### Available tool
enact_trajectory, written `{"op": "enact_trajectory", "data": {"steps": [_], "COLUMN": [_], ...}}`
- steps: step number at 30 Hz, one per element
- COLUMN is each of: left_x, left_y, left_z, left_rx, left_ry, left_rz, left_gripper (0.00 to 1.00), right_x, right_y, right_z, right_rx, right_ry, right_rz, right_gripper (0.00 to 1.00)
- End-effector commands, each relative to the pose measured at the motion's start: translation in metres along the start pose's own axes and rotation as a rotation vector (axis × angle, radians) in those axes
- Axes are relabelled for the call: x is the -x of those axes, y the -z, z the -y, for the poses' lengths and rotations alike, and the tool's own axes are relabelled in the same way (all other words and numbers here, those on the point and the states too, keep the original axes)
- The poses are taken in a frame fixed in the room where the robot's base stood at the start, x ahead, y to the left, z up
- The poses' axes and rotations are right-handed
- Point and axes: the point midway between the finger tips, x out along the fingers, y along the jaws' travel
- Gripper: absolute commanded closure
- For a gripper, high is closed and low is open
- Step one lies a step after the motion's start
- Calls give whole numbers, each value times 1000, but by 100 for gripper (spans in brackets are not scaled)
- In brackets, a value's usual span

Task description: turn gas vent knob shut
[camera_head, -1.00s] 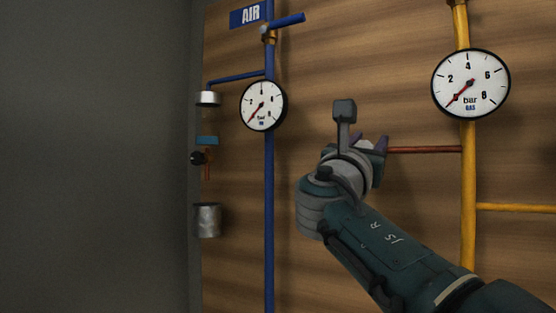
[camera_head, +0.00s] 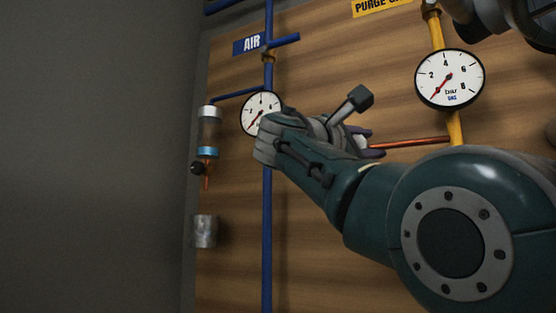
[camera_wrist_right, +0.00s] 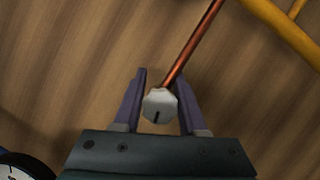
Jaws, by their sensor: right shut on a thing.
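The gas vent knob (camera_wrist_right: 160,104) is a small pale cap with a dark mark, at the end of a copper-red pipe (camera_wrist_right: 190,48). In the head view this pipe (camera_head: 410,142) branches left from the yellow gas pipe (camera_head: 456,130). My right gripper (camera_wrist_right: 160,92) is shut on the knob, with one purple finger on each side of it in the right wrist view. In the head view the right gripper (camera_head: 368,142) is at the pipe's left end, and my wrist mostly hides the knob. My left gripper does not show.
A gas gauge (camera_head: 449,79) sits on the yellow pipe. A blue air pipe (camera_head: 268,230) runs down the wooden panel (camera_head: 320,75), its gauge (camera_head: 261,113) partly behind my right arm. A clear filter (camera_head: 209,130) and a metal cup (camera_head: 204,231) are at left.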

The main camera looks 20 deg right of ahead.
Motion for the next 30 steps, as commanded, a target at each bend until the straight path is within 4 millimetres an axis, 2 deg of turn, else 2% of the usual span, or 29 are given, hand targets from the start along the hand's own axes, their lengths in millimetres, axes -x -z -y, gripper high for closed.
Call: {"op": "enact_trajectory", "data": {"steps": [12,29,30], "left_x": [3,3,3], "left_y": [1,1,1], "left_z": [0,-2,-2], "left_rx": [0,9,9], "left_ry": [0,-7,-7], "left_rz": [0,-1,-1], "left_gripper": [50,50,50], "right_x": [0,0,0], "right_y": [0,1,1], "right_z": [2,3,3], "right_rx": [-179,-208,-208], "right_ry": [74,86,85], "right_rz": [-1,-2,-2], "right_gripper": [100,100,56]}}
